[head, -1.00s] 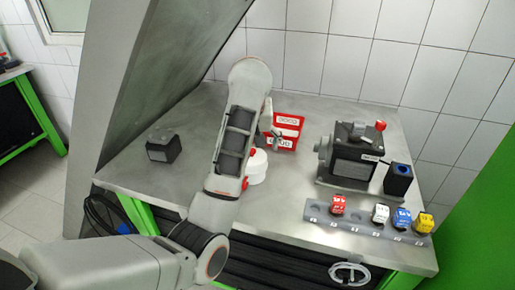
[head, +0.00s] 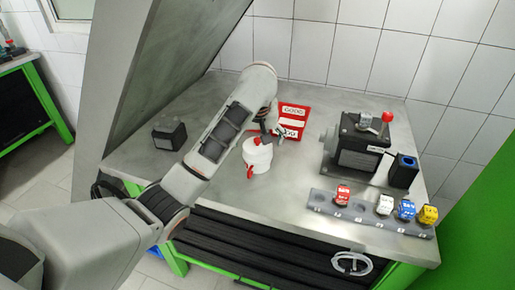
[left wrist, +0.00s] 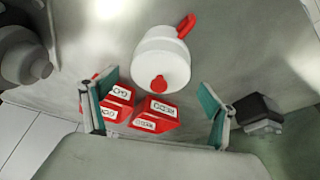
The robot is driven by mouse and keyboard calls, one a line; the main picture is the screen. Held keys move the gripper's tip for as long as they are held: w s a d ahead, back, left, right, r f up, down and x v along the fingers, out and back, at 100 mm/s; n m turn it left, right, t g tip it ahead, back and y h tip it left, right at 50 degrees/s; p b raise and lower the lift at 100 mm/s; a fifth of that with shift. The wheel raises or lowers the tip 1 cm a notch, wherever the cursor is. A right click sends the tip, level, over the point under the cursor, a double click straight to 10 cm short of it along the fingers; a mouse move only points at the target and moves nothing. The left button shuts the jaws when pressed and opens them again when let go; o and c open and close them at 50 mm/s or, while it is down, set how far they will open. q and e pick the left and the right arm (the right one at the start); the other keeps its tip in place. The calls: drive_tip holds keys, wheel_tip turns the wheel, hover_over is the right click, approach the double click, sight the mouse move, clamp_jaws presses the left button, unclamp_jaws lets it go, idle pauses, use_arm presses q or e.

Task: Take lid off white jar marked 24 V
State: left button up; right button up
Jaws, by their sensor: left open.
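A white jar (head: 258,164) with a red handle stands on the grey bench; its lid (head: 257,149) has a red knob on top. No 24 V mark is legible. In the left wrist view, the jar (left wrist: 160,49) is at top centre, with the red lid knob (left wrist: 159,84) toward the gripper. My left gripper (head: 274,133) is just behind and above the jar in the head view. Its fingers (left wrist: 157,106) are spread wide and hold nothing, with the knob between and beyond them in the picture. The lid is on the jar. My right gripper is not in view.
Red labelled boxes (head: 294,112) stand close behind the gripper. A black cube (head: 169,134) is at left. A dark pump unit (head: 357,143) and a rack (head: 365,212) with several coloured blocks are at right.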

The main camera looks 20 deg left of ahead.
use_arm(q)
drive_tip(key=shift+x, duration=0.85)
drive_tip(key=shift+d, duration=0.1)
drive_tip(key=c, duration=1)
drive_tip(key=shift+o, duration=0.2)
